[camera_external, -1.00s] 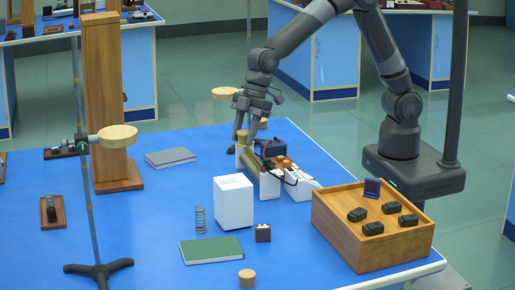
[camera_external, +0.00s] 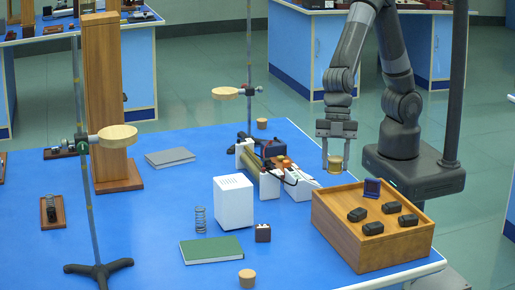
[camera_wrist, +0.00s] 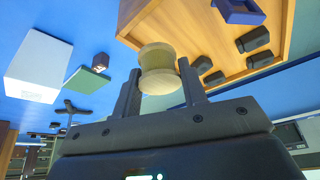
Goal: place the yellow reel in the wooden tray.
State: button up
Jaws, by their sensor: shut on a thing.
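My gripper (camera_external: 336,163) is shut on the yellow reel (camera_external: 335,164), which hangs upright between the two fingers. The reel also shows in the wrist view (camera_wrist: 159,66), a spool with pale round ends and a darker yellow middle. The wooden tray (camera_external: 368,252) stands at the right corner of the blue table. In the external view the reel is above and just behind the tray's back left edge. In the wrist view the tray (camera_wrist: 136,14) lies beyond the reel, and part of its rim is hidden behind it.
The tray holds several black blocks (camera_external: 401,221) and a small blue item (camera_external: 372,187); its middle left floor looks clear. A white box (camera_external: 234,202) and a green book (camera_external: 212,249) lie farther left.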

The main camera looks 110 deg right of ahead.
send_over(342, 204)
jog(key=d, duration=0.1)
jog(key=f, duration=0.2)
jog(key=shift+s+d+f, duration=0.1)
jog(key=shift+s+f, duration=0.25)
jog(key=shift+f, duration=2)
jog(key=shift+f, duration=0.1)
jog(key=o, duration=1)
jog(key=shift+c, duration=0.2)
jog(key=v, duration=1.2)
